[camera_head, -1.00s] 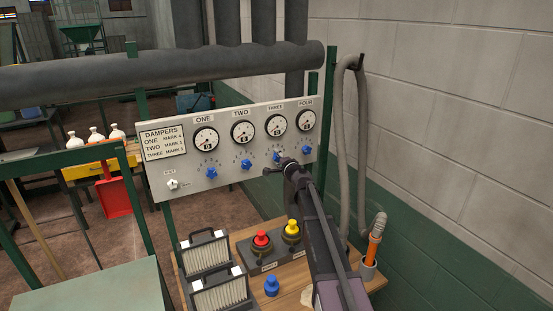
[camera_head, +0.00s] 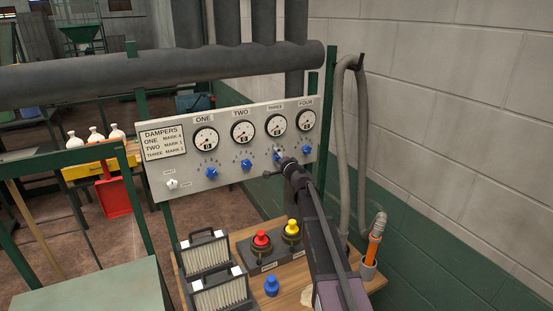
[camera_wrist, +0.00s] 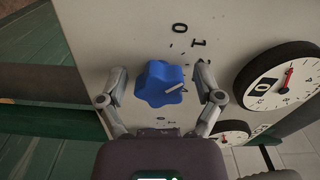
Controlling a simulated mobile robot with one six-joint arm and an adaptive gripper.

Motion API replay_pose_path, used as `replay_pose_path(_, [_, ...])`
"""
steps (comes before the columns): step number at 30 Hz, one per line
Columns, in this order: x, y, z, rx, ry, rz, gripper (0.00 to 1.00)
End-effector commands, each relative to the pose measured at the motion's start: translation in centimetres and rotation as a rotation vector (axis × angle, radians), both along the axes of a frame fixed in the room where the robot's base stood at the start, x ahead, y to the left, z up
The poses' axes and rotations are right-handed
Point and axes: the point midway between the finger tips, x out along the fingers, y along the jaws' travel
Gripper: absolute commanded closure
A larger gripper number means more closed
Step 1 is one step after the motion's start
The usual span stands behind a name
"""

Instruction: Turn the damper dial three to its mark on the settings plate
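The damper dial three is a blue lobed knob with a pale pointer line, beside printed marks on the light panel. It shows in the wrist view (camera_wrist: 160,84) and, partly hidden by my gripper, in the head view (camera_head: 277,156). My gripper (camera_wrist: 161,80) is open, one finger on each side of the knob, with a visible gap on both sides. The pointer line lies toward the right in the wrist view. The settings plate (camera_head: 162,143) at the panel's left lists marks for dampers one to three; its digits are too small to read surely.
Blue dials one (camera_head: 211,173), two (camera_head: 246,164) and four (camera_head: 306,149) flank dial three. Round gauges sit above them. Below are a red button (camera_head: 261,238), a yellow button (camera_head: 292,229) and filters (camera_head: 219,288). A hose (camera_head: 340,150) hangs at the right.

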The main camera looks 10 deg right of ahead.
Motion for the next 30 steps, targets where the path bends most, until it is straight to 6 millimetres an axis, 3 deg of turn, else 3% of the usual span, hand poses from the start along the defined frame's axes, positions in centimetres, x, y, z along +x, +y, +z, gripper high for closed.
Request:
replay_pose_path(17, [-0.9,-0.2,0.0,0.0,0.0,0.0,0.09])
replay_pose_path(30, [-6.8,-2.0,0.0,0.0,0.0,-0.001,0.09])
